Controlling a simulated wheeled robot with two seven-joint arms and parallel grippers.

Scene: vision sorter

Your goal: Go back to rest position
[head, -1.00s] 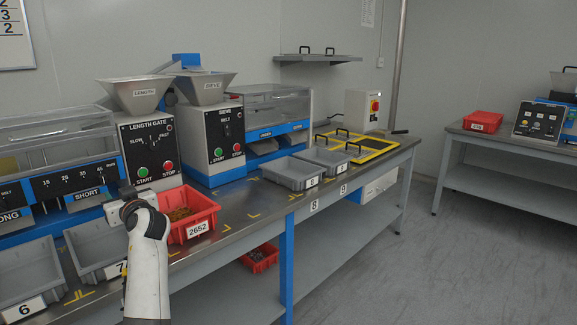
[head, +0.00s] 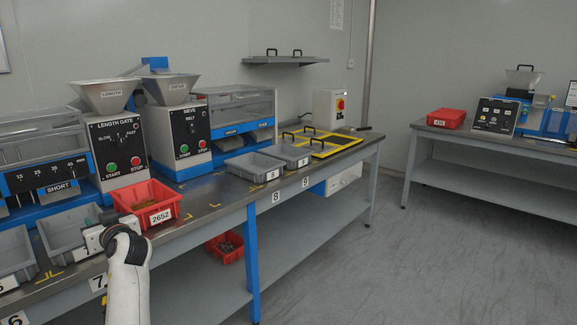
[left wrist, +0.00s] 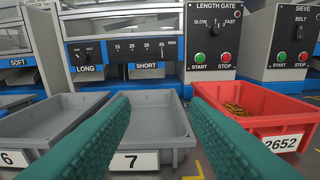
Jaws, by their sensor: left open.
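My left gripper (head: 98,232) is in front of the bench, close to the grey bin numbered 7 (head: 60,235) and left of the red bin 2652 (head: 143,219). In the left wrist view the two green fingers of the left gripper (left wrist: 160,105) stand wide apart with nothing between them. Beyond them the grey bin 7 (left wrist: 160,130) looks empty. The red bin 2652 (left wrist: 280,125) holds small brass-coloured pieces and stands right of the fingers. My right gripper is not in these views.
The length gate machine (head: 117,148) and the sieve machine (head: 183,138) stand behind the bins. Two grey bins (head: 256,167) sit further right on the bench. A red bin (head: 225,247) is on the lower shelf. Another bench (head: 480,145) is at the right, with open floor between.

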